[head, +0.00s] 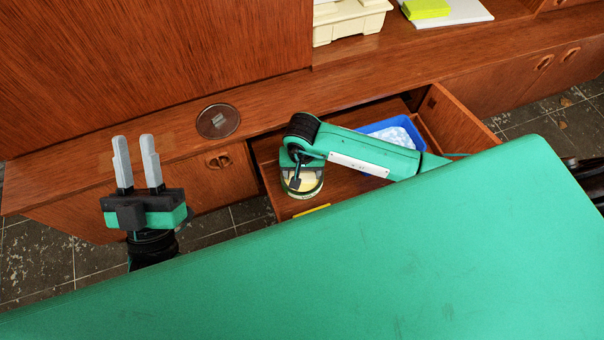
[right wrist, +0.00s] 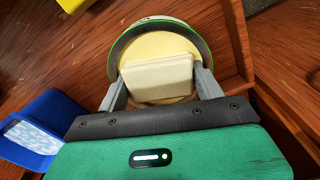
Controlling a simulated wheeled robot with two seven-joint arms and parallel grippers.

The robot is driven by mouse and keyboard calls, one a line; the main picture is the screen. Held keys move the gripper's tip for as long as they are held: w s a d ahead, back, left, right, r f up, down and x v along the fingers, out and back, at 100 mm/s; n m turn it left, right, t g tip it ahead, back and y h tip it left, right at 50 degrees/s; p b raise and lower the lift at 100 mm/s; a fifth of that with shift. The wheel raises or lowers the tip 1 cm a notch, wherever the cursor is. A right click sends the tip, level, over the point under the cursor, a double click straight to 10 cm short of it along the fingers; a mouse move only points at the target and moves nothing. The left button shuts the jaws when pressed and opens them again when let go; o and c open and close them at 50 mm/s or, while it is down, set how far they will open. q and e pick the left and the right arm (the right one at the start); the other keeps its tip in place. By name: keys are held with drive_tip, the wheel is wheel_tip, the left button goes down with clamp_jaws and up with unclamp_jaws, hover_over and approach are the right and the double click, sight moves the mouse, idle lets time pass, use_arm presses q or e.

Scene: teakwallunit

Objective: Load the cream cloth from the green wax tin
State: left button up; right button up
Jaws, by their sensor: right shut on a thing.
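The green wax tin (right wrist: 117,58) is round, with a green rim and pale yellow wax (right wrist: 150,46) inside. It stands in the open drawer and also shows in the head view (head: 303,190), partly hidden by my right arm. My right gripper (right wrist: 160,80) points down over the tin and is shut on the cream cloth (right wrist: 158,70), a folded pale block between its fingers. The cloth is over the wax; I cannot tell whether they touch. My left gripper (head: 134,142) is open and empty, left of the drawer.
The drawer (head: 265,150) also holds a blue bin (head: 385,127) with pale contents and a yellow item (head: 312,211) near its front. A round disc (head: 218,121) lies on the wooden ledge. A cream container (head: 345,24) and a yellow-green item (head: 426,9) are on the shelf behind.

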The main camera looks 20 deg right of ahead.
drive_tip(key=shift+r, duration=0.1)
idle(0.5)
drive_tip(key=shift+r+p, duration=1.7)
drive_tip(key=shift+r, duration=0.7)
